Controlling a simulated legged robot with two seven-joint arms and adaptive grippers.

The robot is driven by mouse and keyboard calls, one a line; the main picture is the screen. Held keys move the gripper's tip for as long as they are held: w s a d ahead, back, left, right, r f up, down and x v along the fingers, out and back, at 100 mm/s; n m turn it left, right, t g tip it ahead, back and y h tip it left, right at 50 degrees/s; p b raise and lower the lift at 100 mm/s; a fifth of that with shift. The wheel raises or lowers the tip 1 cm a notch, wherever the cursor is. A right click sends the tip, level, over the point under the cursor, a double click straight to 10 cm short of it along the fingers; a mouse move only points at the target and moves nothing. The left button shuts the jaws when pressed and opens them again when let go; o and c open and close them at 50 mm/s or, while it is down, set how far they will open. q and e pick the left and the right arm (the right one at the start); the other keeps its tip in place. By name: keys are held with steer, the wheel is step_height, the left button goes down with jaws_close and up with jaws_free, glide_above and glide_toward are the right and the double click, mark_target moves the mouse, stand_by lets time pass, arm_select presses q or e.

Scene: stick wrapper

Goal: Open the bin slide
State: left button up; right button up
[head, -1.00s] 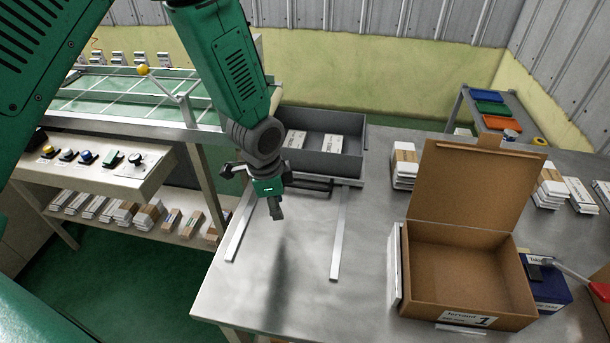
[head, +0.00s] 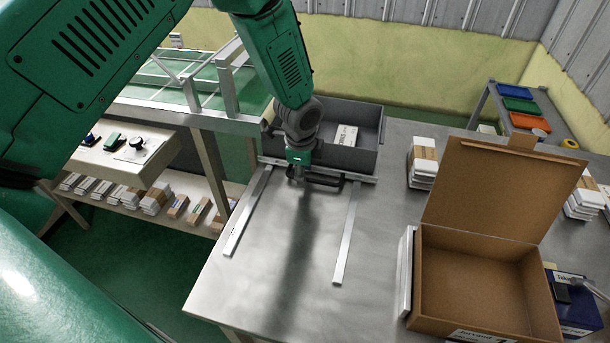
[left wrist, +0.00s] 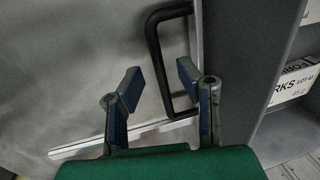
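The grey bin (head: 368,145) stands at the back of the metal table, at the far ends of two metal rails. Its black handle (head: 328,184) sticks out at the front and also shows in the left wrist view (left wrist: 157,60). My left gripper (head: 297,180) is at the handle's left part in the head view and hides some of it. In the left wrist view my left gripper (left wrist: 160,78) is open, with its two fingers apart and the handle showing in the gap between them. I cannot tell whether they touch. My right gripper is out of view.
The left rail (head: 247,212) and right rail (head: 346,232) run forward over clear table. An open cardboard box (head: 470,280) stands at the right, with white stacks (head: 422,165) behind it. A shelf unit (head: 130,165) stands left of the table.

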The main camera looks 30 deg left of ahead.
arm_select(q)
steer(key=shift+w+f, duration=0.15)
steer(key=shift+f, duration=0.75)
jaws_close()
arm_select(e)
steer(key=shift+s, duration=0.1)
